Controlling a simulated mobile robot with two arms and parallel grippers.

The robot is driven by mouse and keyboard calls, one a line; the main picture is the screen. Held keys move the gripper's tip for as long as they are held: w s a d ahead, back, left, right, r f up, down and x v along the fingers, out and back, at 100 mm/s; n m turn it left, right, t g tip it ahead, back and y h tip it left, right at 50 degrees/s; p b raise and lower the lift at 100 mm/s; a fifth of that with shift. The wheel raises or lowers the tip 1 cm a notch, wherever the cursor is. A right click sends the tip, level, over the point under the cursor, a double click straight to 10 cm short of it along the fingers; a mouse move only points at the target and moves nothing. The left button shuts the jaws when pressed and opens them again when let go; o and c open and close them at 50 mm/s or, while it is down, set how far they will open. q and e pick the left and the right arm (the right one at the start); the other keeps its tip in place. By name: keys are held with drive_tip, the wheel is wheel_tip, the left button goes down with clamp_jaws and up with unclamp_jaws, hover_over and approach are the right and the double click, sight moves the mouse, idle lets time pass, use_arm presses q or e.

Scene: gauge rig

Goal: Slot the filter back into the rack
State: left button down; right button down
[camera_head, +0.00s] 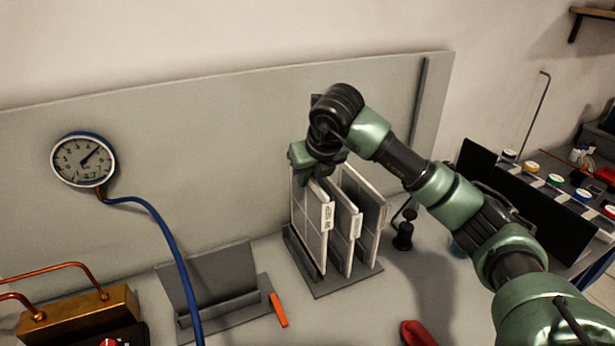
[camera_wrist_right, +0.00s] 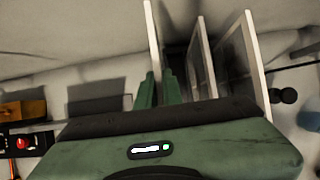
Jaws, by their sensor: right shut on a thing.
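The rack (camera_head: 335,284) is a dark grey base on the bench with three upright framed panels above it. The leftmost panel, a filter (camera_head: 309,232) with a pale frame and a label on its front edge, is gripped at its top by my right gripper (camera_head: 316,170). In the right wrist view the filter (camera_wrist_right: 152,30) runs down between the two green fingers (camera_wrist_right: 158,88). The filter is upright, its lower edge at the rack's left side; I cannot tell whether it is fully seated. The middle panel (camera_head: 343,228) and right panel (camera_head: 371,215) stand in the rack. My left gripper is not in view.
A grey stand (camera_head: 212,285) and an orange strip (camera_head: 278,310) lie left of the rack. A gauge (camera_head: 83,160) with a blue hose (camera_head: 165,235) is further left. A black knobbed object (camera_head: 403,236) stands right of the rack, and a red object (camera_head: 417,333) lies in front.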

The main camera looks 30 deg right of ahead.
sight(315, 182)
drive_tip(key=shift+f+b, duration=2.35)
drive_tip(key=shift+f, duration=0.6)
drive_tip(key=c, duration=1.5)
unclamp_jaws()
drive_tip(key=shift+r, duration=0.1)
drive_tip(key=b+v, duration=0.1)
drive_tip(key=v, duration=0.7)
